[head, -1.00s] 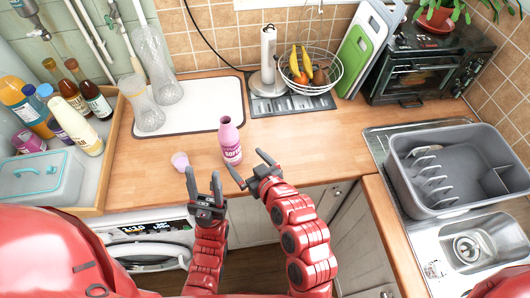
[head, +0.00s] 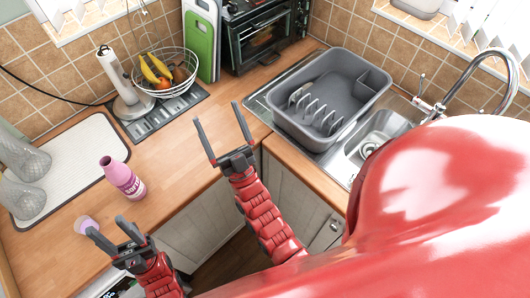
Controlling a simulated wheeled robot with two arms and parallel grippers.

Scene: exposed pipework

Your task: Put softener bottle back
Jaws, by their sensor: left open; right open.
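The pink softener bottle (head: 125,180) stands on the wooden worktop at the left of the head view, with its neck open and no cap on it. A small pink cap (head: 86,225) sits apart on the worktop in front of the bottle. My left gripper (head: 107,226) is open and empty, close to the cap in the picture and nearer to me than the bottle. My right gripper (head: 216,112) is open and empty, with its fingers spread wide, to the right of the bottle and clear of it.
Glass vases (head: 22,160) lie on a white drying mat (head: 80,160) at left. A paper towel holder (head: 122,85) and a wire fruit basket (head: 165,75) stand behind. A grey dish rack (head: 325,100) and the sink (head: 385,130) are at right.

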